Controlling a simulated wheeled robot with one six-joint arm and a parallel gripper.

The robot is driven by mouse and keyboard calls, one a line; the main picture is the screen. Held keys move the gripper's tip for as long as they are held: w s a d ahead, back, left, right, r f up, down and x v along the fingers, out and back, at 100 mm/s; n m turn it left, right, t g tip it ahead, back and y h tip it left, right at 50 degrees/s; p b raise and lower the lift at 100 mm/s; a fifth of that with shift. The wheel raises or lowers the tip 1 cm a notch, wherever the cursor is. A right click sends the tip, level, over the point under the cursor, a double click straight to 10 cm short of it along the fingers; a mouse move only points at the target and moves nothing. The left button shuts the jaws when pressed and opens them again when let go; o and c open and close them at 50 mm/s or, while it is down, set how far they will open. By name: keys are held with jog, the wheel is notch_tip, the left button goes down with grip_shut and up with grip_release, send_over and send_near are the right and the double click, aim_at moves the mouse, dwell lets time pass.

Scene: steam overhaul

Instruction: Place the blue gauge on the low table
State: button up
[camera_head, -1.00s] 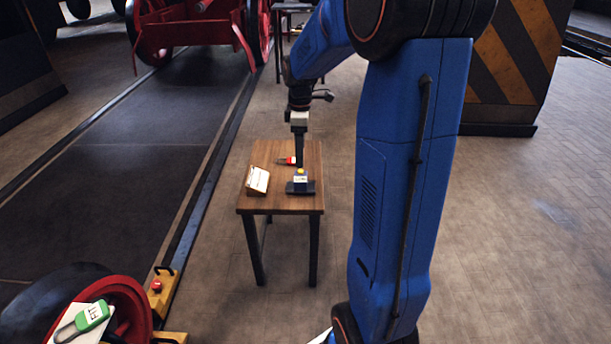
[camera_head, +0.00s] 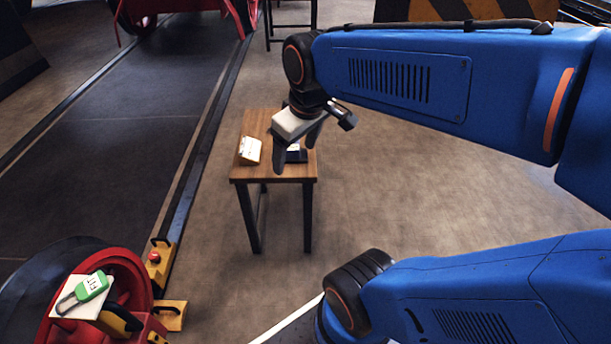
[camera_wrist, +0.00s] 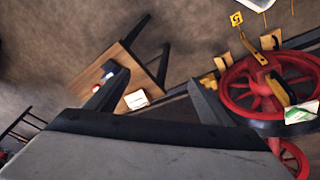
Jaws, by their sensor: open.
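The low table (camera_head: 259,123) is wooden with dark legs and stands ahead of me. A dark blue block with a white face (camera_head: 296,154), which looks like the blue gauge, sits on its right front part, partly hidden behind my gripper. My gripper (camera_head: 295,158) is open and empty, fingers pointing down, apart from the tabletop and nearer the camera. In the wrist view, the table (camera_wrist: 91,83) shows at the left beyond the fingers, with a small blue, white and red item or items (camera_wrist: 108,74) close beside the left finger.
A white-faced wooden block (camera_head: 250,150) stands on the table's left. A green device (camera_head: 92,286) lies on a white card over a red wheel (camera_head: 128,275) at lower left, beside yellow blocks (camera_head: 170,315). A rail (camera_head: 190,185) runs left of the table. Floor right of the table is clear.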

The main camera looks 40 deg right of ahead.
jog(key=s+a+f+m+t, duration=0.1)
jog(key=s+a+m, duration=0.1)
jog(key=s, duration=0.4)
jog(key=shift+s+f+m, duration=0.3)
jog(key=shift+s, duration=0.05)
dwell(1.0)
